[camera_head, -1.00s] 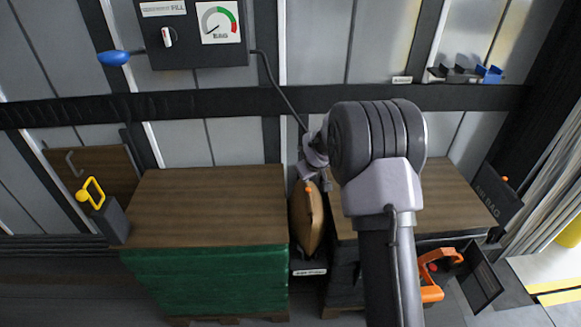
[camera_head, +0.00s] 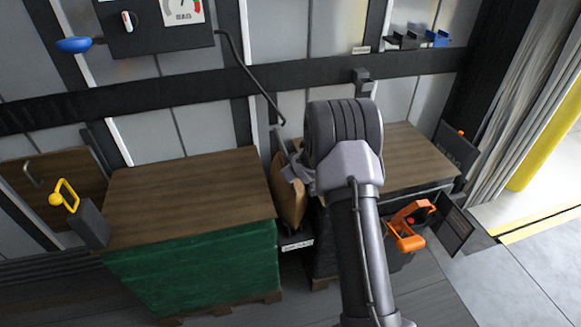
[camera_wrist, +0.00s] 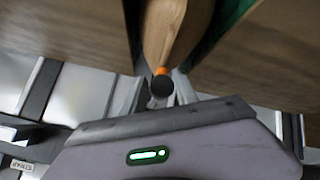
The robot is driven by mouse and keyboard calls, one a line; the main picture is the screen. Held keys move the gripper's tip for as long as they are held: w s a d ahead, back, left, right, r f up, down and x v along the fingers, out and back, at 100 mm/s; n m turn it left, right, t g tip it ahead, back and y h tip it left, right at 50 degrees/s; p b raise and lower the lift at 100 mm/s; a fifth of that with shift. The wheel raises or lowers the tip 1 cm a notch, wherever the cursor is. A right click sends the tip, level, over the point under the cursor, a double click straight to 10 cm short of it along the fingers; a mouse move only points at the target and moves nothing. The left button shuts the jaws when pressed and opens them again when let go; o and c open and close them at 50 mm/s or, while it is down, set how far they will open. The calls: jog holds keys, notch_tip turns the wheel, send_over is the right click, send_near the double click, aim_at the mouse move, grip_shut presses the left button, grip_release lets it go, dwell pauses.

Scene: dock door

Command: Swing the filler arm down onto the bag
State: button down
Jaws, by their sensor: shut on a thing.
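The brown paper bag (camera_head: 290,203) stands upright in the gap between two pallet loads. It also shows in the wrist view (camera_wrist: 163,28), with an orange fitting at its near end. My gripper (camera_head: 284,150) is at the bag's upper end, partly hidden by my wrist. In the wrist view my gripper (camera_wrist: 165,97) is shut on a dark round-ended piece, which I take to be the filler arm (camera_wrist: 160,86). This end overlaps the orange fitting; I cannot tell whether they touch. A thin black hose (camera_head: 255,85) runs from the wall panel down towards my gripper.
The left load (camera_head: 190,200) has a wooden top and green side; the right load (camera_head: 415,155) is close on the other side. A blue knob (camera_head: 74,45), yellow handle (camera_head: 66,192) and orange tool (camera_head: 405,228) surround the area. Open floor lies at lower right.

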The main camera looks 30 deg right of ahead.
jog(key=shift+s+a+f, duration=0.25)
jog(key=shift+f, duration=0.4)
jog(key=c, duration=1.4)
grip_release()
jog(key=o, duration=0.4)
jog(key=shift+w+a, duration=0.15)
jog(key=shift+a, duration=0.15)
jog(key=shift+w+r, duration=0.1)
jog(key=shift+r, duration=0.1)
jog(key=shift+d, duration=0.1)
jog(key=shift+d+r, duration=0.15)
jog(key=shift+s+r, duration=0.25)
jog(key=shift+r, duration=0.05)
jog(key=p+v, duration=0.5)
jog(key=v, duration=1.1)
jog(key=shift+s+r, duration=0.15)
jog(key=shift+r, duration=0.05)
